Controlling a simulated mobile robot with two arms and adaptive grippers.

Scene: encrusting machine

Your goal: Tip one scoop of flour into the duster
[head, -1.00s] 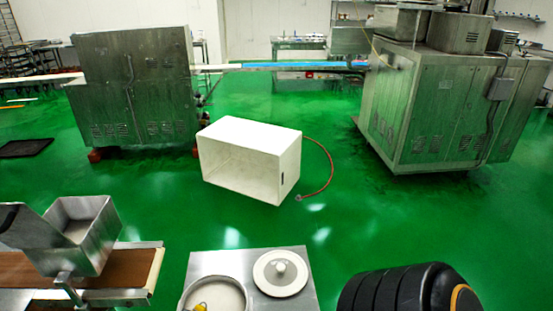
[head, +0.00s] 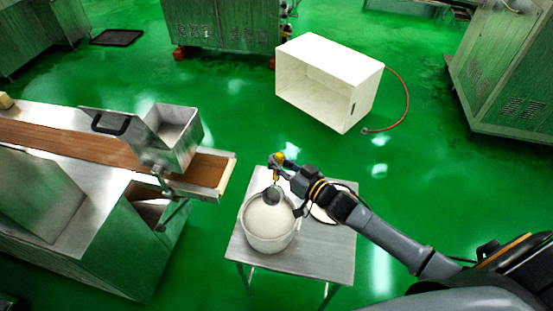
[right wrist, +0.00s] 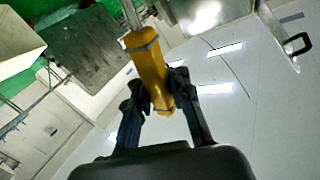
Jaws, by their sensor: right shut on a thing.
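My right gripper (head: 280,166) is shut on the yellow handle of the scoop, and the handle (right wrist: 149,70) shows between the fingers in the right wrist view. The scoop's grey metal bowl (head: 272,195) hangs below the handle, over the far part of the round white flour tub (head: 268,240). I cannot tell whether the bowl holds flour. The duster (head: 172,140) is an open-topped metal hopper over the brown conveyor belt, left of the tub, with pale flour inside. Its lid with a black handle (head: 109,123) is folded open to the left. My left gripper is not in view.
The tub stands on a small metal table (head: 310,257). A pale round lid (head: 322,214) lies there, partly hidden by my right arm. The conveyor (head: 208,171) ends left of the table, across a gap. A white box (head: 330,85) stands on the green floor behind.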

